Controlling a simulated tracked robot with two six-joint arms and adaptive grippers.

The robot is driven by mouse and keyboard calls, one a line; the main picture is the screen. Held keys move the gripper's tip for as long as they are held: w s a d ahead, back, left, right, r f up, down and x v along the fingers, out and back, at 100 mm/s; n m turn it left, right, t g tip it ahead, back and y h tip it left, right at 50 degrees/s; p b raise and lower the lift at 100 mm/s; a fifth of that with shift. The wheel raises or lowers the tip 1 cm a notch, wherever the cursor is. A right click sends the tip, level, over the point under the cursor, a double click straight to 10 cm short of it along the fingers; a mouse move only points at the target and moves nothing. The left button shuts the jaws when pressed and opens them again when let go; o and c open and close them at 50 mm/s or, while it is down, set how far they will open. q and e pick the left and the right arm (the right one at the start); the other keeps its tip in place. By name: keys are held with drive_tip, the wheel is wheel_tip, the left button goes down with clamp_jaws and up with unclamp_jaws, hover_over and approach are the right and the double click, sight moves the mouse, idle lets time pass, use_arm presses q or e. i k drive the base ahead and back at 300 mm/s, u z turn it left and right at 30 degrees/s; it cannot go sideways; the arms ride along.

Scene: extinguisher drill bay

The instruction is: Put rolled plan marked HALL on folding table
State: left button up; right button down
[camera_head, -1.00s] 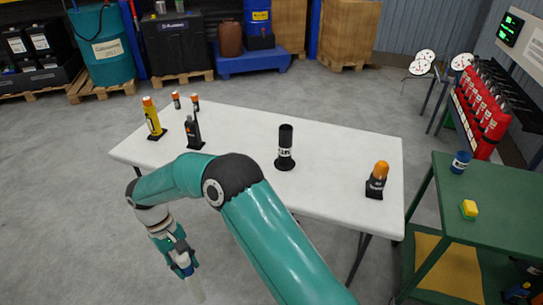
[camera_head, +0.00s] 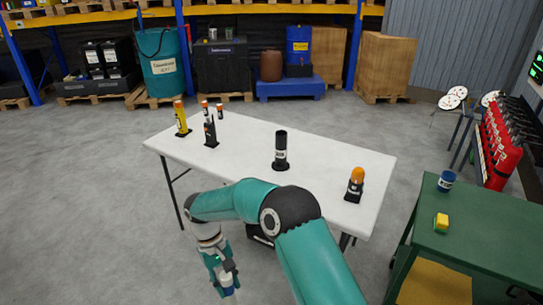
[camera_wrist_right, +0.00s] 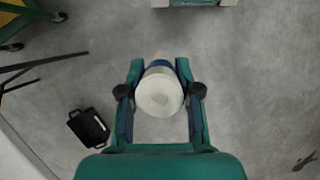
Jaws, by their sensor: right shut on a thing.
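My right gripper (camera_head: 225,279) is shut on a pale rolled plan (camera_head: 228,291) with a blue band. It hangs low over the floor, in front of the table's near left side and apart from it. In the right wrist view the plan's round white end (camera_wrist_right: 159,95) shows between the fingers of the right gripper (camera_wrist_right: 160,98); no marking on it can be read. The white folding table (camera_head: 240,143) stands beyond my arm, which hides part of its near edge. My left gripper is not in view.
On the table are a yellow item (camera_head: 181,118), a radio (camera_head: 210,132), a black cylinder (camera_head: 281,150), an orange beacon (camera_head: 355,184) and two small orange-topped items. Bare tabletop lies between them. A green workbench (camera_head: 480,235) is at right. A black case (camera_wrist_right: 88,127) lies on the floor.

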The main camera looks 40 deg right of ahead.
sight(319, 161)
drive_tip(key=z, duration=0.95)
drive_tip(key=i, duration=0.95)
